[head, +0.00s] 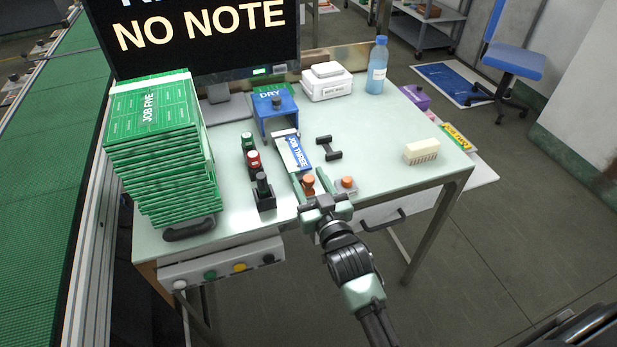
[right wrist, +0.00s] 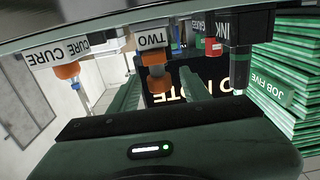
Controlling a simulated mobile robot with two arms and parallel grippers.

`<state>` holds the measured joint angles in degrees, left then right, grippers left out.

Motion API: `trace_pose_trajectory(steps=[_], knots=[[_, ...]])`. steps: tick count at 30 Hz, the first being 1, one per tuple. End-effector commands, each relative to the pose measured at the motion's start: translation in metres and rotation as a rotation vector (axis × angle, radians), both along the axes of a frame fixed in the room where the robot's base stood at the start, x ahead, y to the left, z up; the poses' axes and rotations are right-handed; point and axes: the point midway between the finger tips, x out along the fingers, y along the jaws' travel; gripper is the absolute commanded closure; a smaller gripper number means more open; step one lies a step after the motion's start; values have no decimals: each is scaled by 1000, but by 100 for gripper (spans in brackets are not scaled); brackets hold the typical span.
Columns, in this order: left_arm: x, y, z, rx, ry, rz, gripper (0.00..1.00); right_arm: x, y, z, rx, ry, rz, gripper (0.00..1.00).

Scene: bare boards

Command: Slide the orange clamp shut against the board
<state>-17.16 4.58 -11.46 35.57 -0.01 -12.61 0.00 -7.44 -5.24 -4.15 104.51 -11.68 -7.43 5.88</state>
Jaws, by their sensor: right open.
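My right gripper (head: 313,190) is open at the front edge of the table, fingers pointing toward the back. An orange clamp knob (head: 308,182) shows between or just above its fingers. In the right wrist view an orange-tipped part labelled TWO (right wrist: 152,78) shows between the two green fingers, with no visible grip on it. A second orange knob (head: 347,182) stands to the right; an orange part by the CURE labels (right wrist: 67,70) shows in the wrist view. The blue and white JOB THREE board (head: 299,151) lies behind the gripper. Clamp contact with the board cannot be told.
A blue DRY box (head: 275,114) stands behind the board. Green and red bottles and a black holder (head: 263,193) stand to its left. A tall stack of green boards (head: 160,150) is further left. A black dumbbell-shaped part (head: 328,148) and a cream block (head: 421,151) lie to the right.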

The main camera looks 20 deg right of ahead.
Motion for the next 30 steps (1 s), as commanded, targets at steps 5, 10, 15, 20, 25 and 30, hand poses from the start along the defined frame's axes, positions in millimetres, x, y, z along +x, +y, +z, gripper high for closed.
trace_pose_trajectory(steps=[5,10,15,20,25,30], knots=[[0,0,0,0,0,0,64,4,0,0,0,0,0,53],[0,0,0,0,0,0,64,3,0,0,0,0,0,64],[0,0,0,0,0,0,64,3,0,0,0,0,0,100],[0,0,0,0,0,0,64,3,0,0,0,0,0,100],[0,0,0,0,1,0,64,3,0,0,0,0,0,100],[0,0,0,0,1,0,64,3,0,0,0,0,0,100]])
